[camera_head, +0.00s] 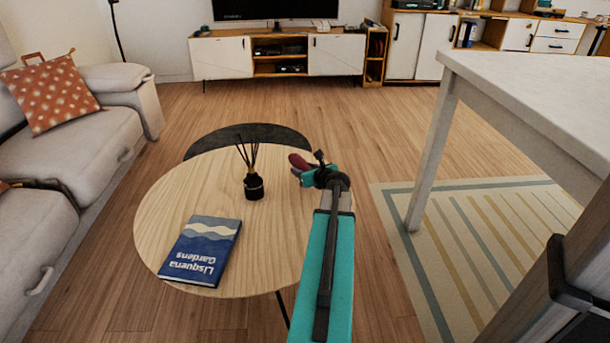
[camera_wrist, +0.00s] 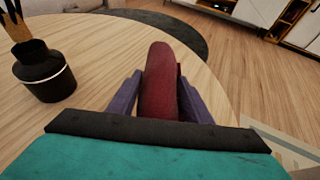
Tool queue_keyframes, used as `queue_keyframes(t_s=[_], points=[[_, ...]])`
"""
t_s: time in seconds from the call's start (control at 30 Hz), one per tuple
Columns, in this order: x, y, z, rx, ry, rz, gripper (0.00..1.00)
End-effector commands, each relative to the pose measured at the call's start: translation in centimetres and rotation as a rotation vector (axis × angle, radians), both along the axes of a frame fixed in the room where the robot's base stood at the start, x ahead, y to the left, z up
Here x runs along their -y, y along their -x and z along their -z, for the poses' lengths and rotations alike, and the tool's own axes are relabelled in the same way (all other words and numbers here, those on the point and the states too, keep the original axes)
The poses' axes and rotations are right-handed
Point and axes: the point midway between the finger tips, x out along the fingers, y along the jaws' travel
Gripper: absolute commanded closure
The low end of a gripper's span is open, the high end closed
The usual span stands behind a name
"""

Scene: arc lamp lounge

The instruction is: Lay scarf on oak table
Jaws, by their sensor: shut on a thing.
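The scarf (camera_wrist: 160,82) is a dark red, rounded bundle. My gripper (camera_wrist: 160,95) is shut on it, with one purple-grey finger on each side. In the head view the scarf (camera_head: 299,163) shows as a small dark red shape at the end of my teal arm, by the right edge of the round oak table (camera_head: 185,185). My gripper (camera_head: 312,172) is over or close to that edge. I cannot tell whether the scarf touches the tabletop. In the wrist view the oak table (camera_wrist: 105,75) lies below and left of the scarf.
A black reed diffuser (camera_head: 253,185) and a blue book (camera_head: 203,250) are on the oak table. A dark, low round table (camera_head: 245,133) adjoins its far side. A white table (camera_head: 540,90) stands at right, a sofa (camera_head: 60,150) at left. The oak top's left part is bare.

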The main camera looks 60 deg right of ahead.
Motion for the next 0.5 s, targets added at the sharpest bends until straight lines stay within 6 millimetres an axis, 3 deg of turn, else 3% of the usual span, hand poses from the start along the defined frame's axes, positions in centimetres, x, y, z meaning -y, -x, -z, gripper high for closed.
queue_keyframes(t_s=[0.2, 0.5], points=[[2.0, -0.9, 0.2, 0.002, 0.0, 0.0, 0.8], [2.3, -1.1, 0.2, 0.002, -0.001, -0.001, 0.8]])
